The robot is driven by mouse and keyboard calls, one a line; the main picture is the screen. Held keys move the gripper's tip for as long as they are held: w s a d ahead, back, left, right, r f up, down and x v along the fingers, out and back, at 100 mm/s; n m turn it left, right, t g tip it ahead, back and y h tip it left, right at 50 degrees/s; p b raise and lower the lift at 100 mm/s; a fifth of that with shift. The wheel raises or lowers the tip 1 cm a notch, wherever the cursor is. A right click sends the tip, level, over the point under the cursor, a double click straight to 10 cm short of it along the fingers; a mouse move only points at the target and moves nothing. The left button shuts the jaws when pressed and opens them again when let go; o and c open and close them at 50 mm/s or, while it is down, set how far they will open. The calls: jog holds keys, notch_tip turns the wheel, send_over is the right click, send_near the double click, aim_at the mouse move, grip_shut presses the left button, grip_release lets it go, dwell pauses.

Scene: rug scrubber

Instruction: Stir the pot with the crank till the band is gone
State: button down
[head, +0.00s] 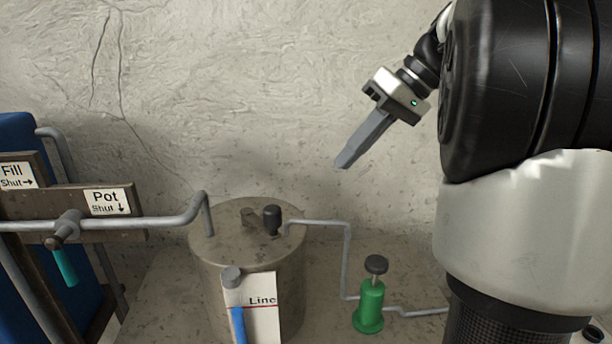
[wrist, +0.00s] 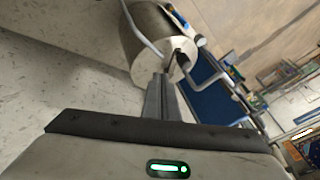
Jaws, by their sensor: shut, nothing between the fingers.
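The pot (head: 290,275) is a grey-brown metal cylinder with a flat lid. The crank (head: 272,219) sits on its lid, with an upright black knob. A sight tube (head: 236,315) with blue in its lower part stands at the pot's front, beside a white card (head: 263,298) marked "Line" with a red line. I cannot make out a separate band. My gripper (head: 343,164) is shut and empty, in the air above and right of the pot, apart from the crank. In the wrist view the pot (wrist: 150,22) is beyond the fingers (wrist: 161,80).
A pipe (head: 150,223) with a teal-handled valve (head: 66,262) enters the lid from the left, beside the "Pot" sign (head: 107,202). A thinner pipe (head: 347,262) runs right of the pot, near a green pump-like fitting (head: 370,305). A cracked wall (head: 250,90) stands behind.

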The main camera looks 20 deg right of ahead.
jog(key=a+f, duration=0.2)
jog(key=a, duration=0.1)
jog(key=a+f, duration=0.3)
jog(key=w+a+f, duration=0.1)
jog(key=a+f, duration=0.2)
jog(key=shift+a+b, duration=0.3)
